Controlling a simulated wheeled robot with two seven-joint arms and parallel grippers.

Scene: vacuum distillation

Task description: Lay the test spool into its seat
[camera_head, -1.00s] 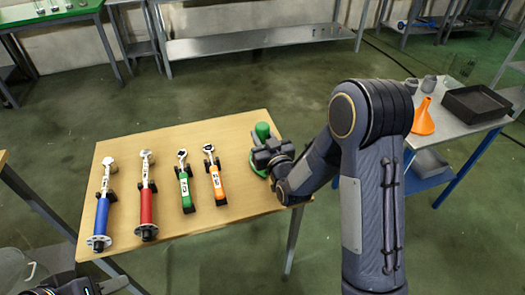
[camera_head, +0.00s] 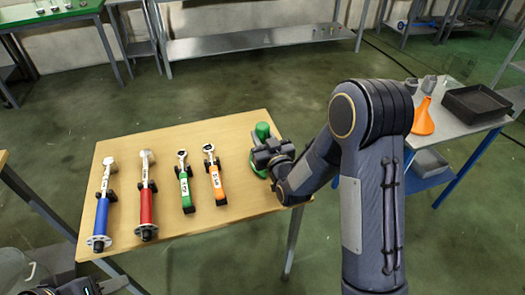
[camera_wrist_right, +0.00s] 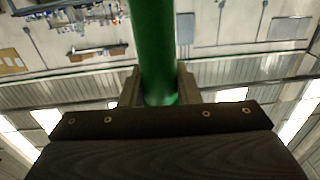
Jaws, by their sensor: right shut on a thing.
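A green cylindrical piece, seemingly the test spool (camera_head: 262,130), stands out above my right gripper (camera_head: 264,151) at the right edge of the wooden table. In the right wrist view its green shaft (camera_wrist_right: 155,50) runs between the two fingers (camera_wrist_right: 158,88), which are shut on it. A wider green round part shows below the gripper in the head view; the gripper hides how it joins the shaft. The seat cannot be made out. My left gripper (camera_head: 72,288) is at the bottom left edge, mostly cut off, its jaws unclear.
On the wooden table (camera_head: 240,215) lie a blue-handled tool (camera_head: 101,215), a red one (camera_head: 146,207), a green one (camera_head: 185,188) and an orange one (camera_head: 216,182), on dark supports. A side table at right holds an orange funnel (camera_head: 423,118) and black tray (camera_head: 476,102).

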